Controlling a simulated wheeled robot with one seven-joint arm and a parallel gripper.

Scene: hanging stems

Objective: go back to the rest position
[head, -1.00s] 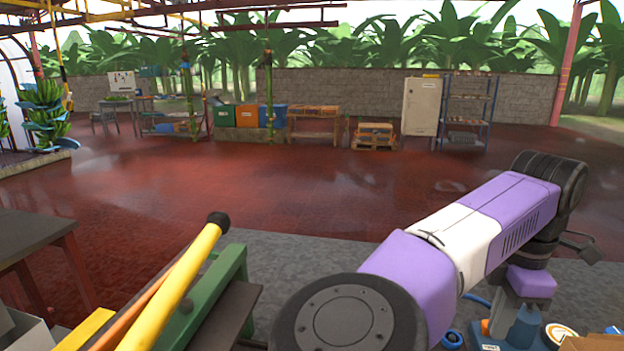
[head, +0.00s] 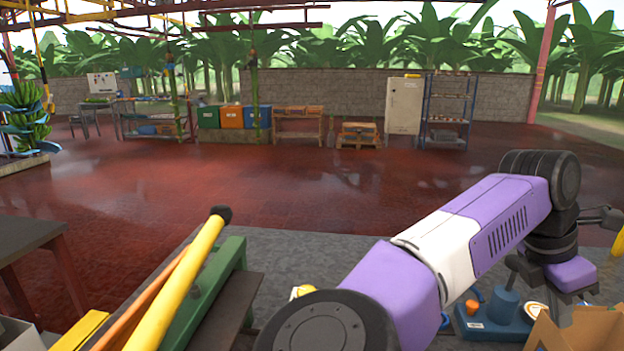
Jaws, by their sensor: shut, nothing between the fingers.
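My purple and white arm (head: 470,245) reaches from the bottom centre to the right side in the head view, with its elbow raised and its wrist bent down. My gripper (head: 572,296) shows only in part below the purple wrist, over the right front area. It is shut and empty, apart from the hanging stems. Its fingertips are small and dark and hard to make out. Two green stems hang from the overhead frame far off, one at the left (head: 172,90) and one nearer the middle (head: 253,95).
A yellow bar (head: 180,280) and green frame (head: 222,285) stand at the lower left, beside a dark table (head: 25,238). The red floor (head: 300,185) ahead is clear.

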